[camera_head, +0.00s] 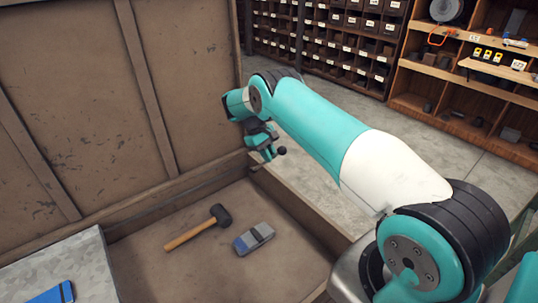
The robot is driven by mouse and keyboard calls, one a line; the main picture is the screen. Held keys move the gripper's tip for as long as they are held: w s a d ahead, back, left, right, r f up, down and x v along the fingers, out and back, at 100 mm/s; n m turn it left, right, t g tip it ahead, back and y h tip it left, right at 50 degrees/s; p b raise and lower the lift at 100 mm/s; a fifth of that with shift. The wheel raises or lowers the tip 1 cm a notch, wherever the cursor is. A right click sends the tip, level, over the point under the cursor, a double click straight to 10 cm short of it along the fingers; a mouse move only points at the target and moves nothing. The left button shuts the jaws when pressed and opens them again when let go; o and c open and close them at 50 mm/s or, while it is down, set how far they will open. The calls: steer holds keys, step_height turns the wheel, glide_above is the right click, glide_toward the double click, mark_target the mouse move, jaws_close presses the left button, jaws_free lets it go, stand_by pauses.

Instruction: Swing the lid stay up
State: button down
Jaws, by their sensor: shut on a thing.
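A large brown wooden chest (305,212) stands with its lid (85,105) raised at the left and back. My gripper (268,146) is at the chest's far right corner, just above the rim and close to the lid's right edge. Its jaws are shut on the lid stay, of which a round dark knob (282,151) shows just right of the fingers. Most of the stay is hidden by my gripper or too small to make out. I cannot tell its angle.
Inside the chest lie a mallet (197,231) with a black head and a grey and blue block (253,239). A grey metal sheet (70,265) with a blue object (53,293) is at the lower left. Shelves with bins (335,45) stand behind open floor.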

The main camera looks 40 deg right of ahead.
steer(key=c, duration=1.2)
jaws_free()
steer(key=shift+o, duration=0.2)
steer(key=shift+r, duration=0.1)
step_height(320, 180, up, 6)
steer(key=shift+w+r+p, duration=0.1)
steer(key=shift+p, duration=0.35)
step_height(320, 180, up, 14)
steer(key=p, duration=1.3)
steer(key=shift+f, duration=0.2)
